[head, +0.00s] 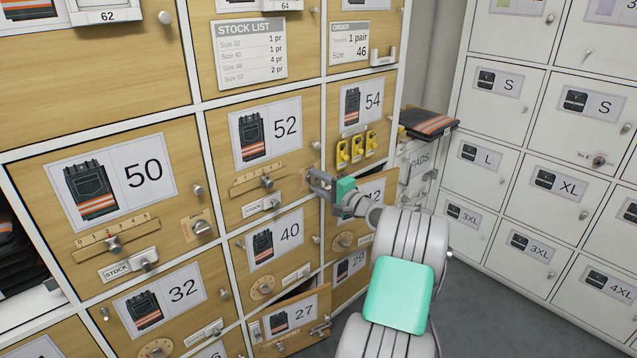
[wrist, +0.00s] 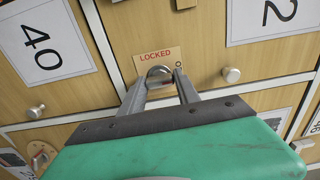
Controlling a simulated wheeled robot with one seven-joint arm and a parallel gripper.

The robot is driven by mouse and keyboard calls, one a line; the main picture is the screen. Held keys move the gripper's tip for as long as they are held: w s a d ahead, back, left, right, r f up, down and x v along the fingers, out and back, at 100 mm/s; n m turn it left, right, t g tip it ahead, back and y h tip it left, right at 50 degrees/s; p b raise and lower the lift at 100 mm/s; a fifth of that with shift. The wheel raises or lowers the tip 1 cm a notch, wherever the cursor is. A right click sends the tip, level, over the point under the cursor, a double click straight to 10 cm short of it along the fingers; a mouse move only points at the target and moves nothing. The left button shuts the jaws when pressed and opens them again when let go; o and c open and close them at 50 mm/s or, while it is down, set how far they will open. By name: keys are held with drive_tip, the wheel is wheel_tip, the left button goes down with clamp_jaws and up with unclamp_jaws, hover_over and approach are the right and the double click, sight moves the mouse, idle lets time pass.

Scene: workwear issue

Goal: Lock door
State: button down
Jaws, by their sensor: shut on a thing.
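How the knob is turned is not clear. In the head view my gripper hides the knob. The door looks flush with its frame.
Door 27 (head: 288,322) stands slightly ajar below. White lockers (head: 500,130) line the right wall, with grey floor (head: 490,310) in front.

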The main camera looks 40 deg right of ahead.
drive_tip(key=shift+f, duration=0.1)
drive_tip(key=n+b, duration=0.3)
drive_tip(key=shift+f+n, duration=0.15)
drive_tip(key=shift+n, duration=0.15)
drive_tip(key=n+b, duration=0.5)
drive_tip(key=shift+b, duration=0.35)
drive_tip(key=n+b, duration=0.5)
drive_tip(key=shift+n, duration=0.4)
drive_tip(key=shift+n+b, duration=1.55)
drive_tip(key=shift+n, duration=0.05)
drive_tip(key=shift+r, duration=0.2)
drive_tip(key=c, duration=0.9)
unclamp_jaws()
